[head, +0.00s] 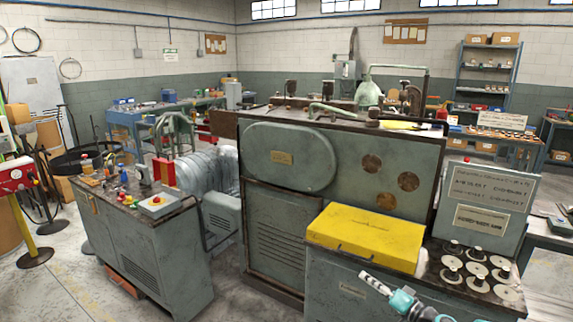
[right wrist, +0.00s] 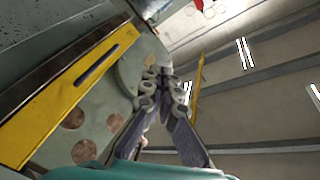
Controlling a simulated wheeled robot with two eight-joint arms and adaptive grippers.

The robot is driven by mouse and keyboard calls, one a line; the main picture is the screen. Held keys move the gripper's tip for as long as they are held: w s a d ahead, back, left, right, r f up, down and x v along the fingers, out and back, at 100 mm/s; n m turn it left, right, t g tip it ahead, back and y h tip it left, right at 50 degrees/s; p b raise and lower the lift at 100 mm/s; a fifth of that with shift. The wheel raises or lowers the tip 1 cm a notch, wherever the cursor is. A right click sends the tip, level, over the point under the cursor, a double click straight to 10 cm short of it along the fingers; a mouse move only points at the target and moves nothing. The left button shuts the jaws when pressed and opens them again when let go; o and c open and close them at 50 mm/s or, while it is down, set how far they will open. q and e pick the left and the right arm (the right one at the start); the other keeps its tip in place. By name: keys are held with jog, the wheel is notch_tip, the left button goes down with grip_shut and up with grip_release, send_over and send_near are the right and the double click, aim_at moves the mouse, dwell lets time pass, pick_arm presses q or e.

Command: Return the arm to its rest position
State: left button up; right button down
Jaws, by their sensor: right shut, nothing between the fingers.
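My right arm comes in at the bottom right of the head view. Its gripper (head: 370,282) is in front of the lower cabinet, below the yellow box (head: 362,238), and small there. In the right wrist view the two dark fingers of the gripper (right wrist: 158,78) are together, with nothing between them. The yellow box shows at the left of that view (right wrist: 60,95), apart from the fingers. My left gripper is in neither view.
The large grey-green machine (head: 345,170) stands behind the yellow box. A panel with weights (head: 478,268) is right of the box. A control cabinet (head: 145,245) with a red button stands at left. Bare floor (head: 250,300) lies between the cabinets.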

jog(key=s+a+r+n+g+h, duration=0.1)
jog(key=s+a+r+g+h, duration=0.15)
jog(key=s+a, duration=0.45)
jog(key=s+a+r+g+h, duration=0.1)
jog(key=s+a+g+h, duration=0.2)
jog(key=s, duration=0.6)
jog(key=s+d+f+g+h, duration=0.1)
jog(key=s+h, duration=0.1)
jog(key=s, duration=0.7)
jog(key=s+d+f+n+h, duration=0.1)
jog(key=s+f+h, duration=0.1)
jog(key=s, duration=0.8)
jog(key=shift+s+d+f+n+g+h, duration=0.25)
jog(key=shift+n+g+h, duration=0.1)
jog(key=shift+h, duration=0.3)
